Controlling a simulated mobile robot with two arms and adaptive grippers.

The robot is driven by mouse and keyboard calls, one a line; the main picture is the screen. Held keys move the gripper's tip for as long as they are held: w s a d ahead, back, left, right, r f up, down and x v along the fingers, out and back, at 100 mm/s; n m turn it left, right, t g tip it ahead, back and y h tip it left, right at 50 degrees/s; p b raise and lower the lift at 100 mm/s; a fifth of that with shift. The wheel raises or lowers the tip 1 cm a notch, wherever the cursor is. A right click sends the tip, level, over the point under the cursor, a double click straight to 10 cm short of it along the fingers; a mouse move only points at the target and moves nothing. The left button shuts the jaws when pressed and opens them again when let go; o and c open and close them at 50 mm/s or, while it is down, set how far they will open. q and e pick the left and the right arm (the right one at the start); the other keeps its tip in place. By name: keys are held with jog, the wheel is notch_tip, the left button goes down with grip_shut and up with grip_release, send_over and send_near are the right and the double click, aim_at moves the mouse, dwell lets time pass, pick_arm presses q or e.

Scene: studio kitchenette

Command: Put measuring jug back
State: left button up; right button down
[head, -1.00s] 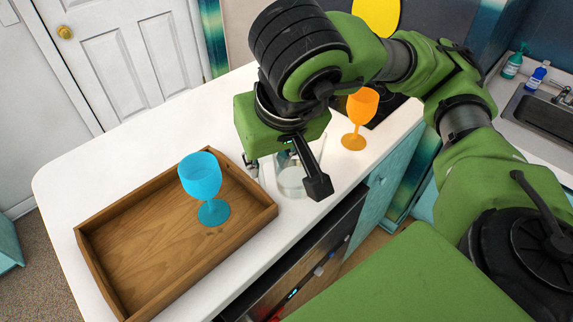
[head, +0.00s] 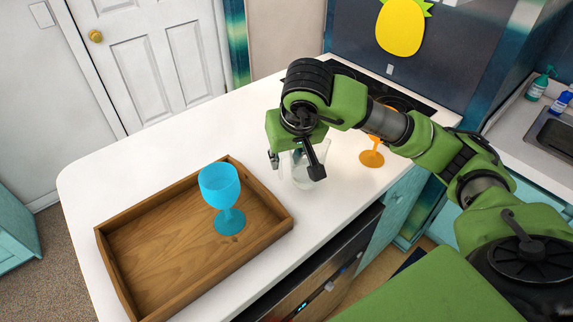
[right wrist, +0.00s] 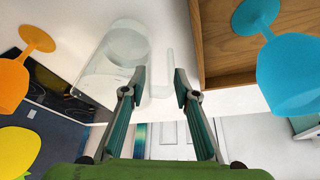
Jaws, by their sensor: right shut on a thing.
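The measuring jug (head: 304,172) is clear, see-through glass, near the counter's front edge, right of the wooden tray. In the right wrist view the jug (right wrist: 116,55) shows large at upper left, with its clear handle strip between my fingers. My right gripper (head: 295,163) is shut on the jug, its fingers on either side of it in the head view; the gripper also shows in the right wrist view (right wrist: 158,88). I cannot tell whether the jug's base touches the counter. My left gripper is not in view.
A wooden tray (head: 140,283) holds a blue goblet (head: 220,187) close by on the left. An orange goblet (head: 372,154), partly hidden by my arm, stands right of the jug. A dark cooktop (head: 345,75) lies behind. The white counter (head: 150,160) behind the tray is clear.

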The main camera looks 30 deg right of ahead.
jog(key=x, duration=0.1)
jog(key=p+x, duration=0.1)
jog(key=x, duration=0.1)
jog(key=shift+s+f, duration=0.25)
jog(key=shift+f, duration=0.2)
jog(key=shift+f, duration=0.2)
jog(key=c, duration=1.6)
grip_release()
